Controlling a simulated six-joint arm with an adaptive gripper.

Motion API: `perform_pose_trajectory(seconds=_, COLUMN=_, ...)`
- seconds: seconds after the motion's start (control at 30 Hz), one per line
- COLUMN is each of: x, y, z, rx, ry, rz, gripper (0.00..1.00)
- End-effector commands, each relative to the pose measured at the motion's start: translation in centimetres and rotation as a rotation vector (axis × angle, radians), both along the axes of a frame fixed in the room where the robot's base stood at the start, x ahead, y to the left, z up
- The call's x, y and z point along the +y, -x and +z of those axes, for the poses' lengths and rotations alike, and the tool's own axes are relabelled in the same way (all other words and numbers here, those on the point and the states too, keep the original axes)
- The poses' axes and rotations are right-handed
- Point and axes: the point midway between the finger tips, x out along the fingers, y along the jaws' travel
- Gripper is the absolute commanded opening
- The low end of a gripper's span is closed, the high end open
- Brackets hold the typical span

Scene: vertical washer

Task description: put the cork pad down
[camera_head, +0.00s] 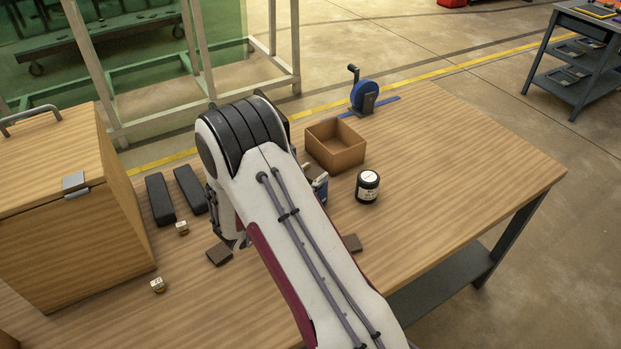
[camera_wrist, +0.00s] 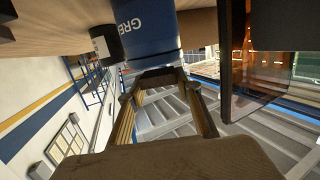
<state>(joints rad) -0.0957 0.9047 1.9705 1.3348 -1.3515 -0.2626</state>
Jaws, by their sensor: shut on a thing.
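My gripper (camera_wrist: 160,80) shows in the wrist view with its two dark fingers closing toward each other at the top middle. It is shut on a thin brown piece, which I take as the cork pad (camera_wrist: 158,73); little of it shows. A blue can (camera_wrist: 150,30) with white lettering is just beyond the fingertips; I cannot tell if they touch. In the head view my arm hides the gripper and the pad. Two dark brown flat squares lie on the wooden table (camera_head: 460,170), one left of my arm (camera_head: 219,255) and one right (camera_head: 352,243).
An open wooden box (camera_head: 335,147) and a black jar (camera_head: 367,187) stand right of my arm. A blue crank device (camera_head: 364,95) is behind them. Left are two dark bars (camera_head: 160,198), two small blocks (camera_head: 158,285) and a wooden cabinet (camera_head: 75,220). The table's right side is clear.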

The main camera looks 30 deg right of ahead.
Motion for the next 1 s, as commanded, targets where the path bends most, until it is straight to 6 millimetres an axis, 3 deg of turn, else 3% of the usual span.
perform_pose_trajectory(seconds=0.17, x=0.00, y=-0.01, z=-0.97, rx=-0.001, ry=0.000, rz=0.000, gripper=0.26)
perform_pose_trajectory(seconds=0.63, x=0.00, y=-0.01, z=-1.34, rx=0.000, ry=0.000, rz=0.001, gripper=0.26)
perform_pose_trajectory(seconds=0.7, x=0.00, y=-0.02, z=-1.31, rx=-0.001, ry=0.000, rz=0.001, gripper=0.49)
perform_pose_trajectory(seconds=1.0, x=0.01, y=-0.02, z=-1.29, rx=-0.001, ry=0.000, rz=0.001, gripper=0.51)
